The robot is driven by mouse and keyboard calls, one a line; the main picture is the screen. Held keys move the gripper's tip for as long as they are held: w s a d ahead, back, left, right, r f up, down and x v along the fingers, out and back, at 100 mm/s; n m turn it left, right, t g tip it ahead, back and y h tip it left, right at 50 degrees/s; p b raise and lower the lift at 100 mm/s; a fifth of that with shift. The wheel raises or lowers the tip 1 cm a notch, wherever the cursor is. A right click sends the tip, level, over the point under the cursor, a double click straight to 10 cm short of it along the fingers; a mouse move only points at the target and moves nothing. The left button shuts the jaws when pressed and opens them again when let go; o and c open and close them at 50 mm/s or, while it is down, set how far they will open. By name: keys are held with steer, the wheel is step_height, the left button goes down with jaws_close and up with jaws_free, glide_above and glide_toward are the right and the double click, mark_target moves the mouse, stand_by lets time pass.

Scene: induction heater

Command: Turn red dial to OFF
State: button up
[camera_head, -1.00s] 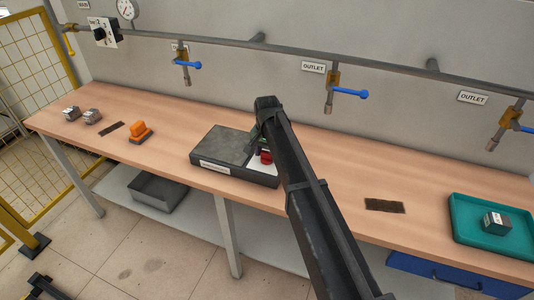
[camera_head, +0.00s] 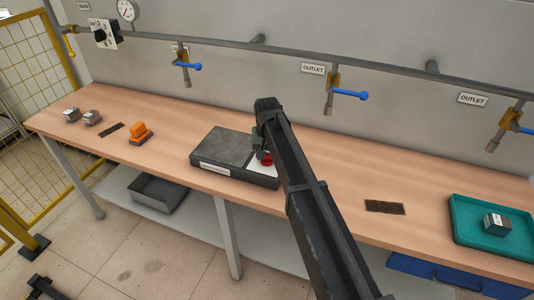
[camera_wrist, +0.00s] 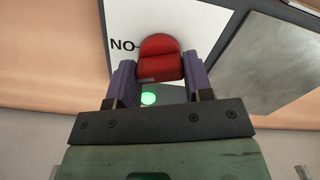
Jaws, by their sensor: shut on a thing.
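The induction heater (camera_head: 222,145) is a dark flat box on the workbench, with a white control panel (camera_wrist: 195,22) at its right end. The red dial (camera_wrist: 160,58) is on that panel; it also shows in the head view (camera_head: 266,160), partly behind my arm. My gripper (camera_wrist: 158,72) has its purple fingers on either side of the dial and is shut on it. A green light (camera_wrist: 148,98) glows between the fingers. No OFF label is visible.
An orange object (camera_head: 140,133) and grey metal blocks (camera_head: 92,117) are at the left of the bench (camera_head: 330,165). A teal tray (camera_head: 463,235) holding a block is at the right. Pipes with blue valve handles (camera_head: 349,94) run along the wall behind.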

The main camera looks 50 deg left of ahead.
steer(key=n, duration=1.3)
steer(key=shift+n, duration=0.4)
stand_by(0.3)
steer(key=o, duration=0.9)
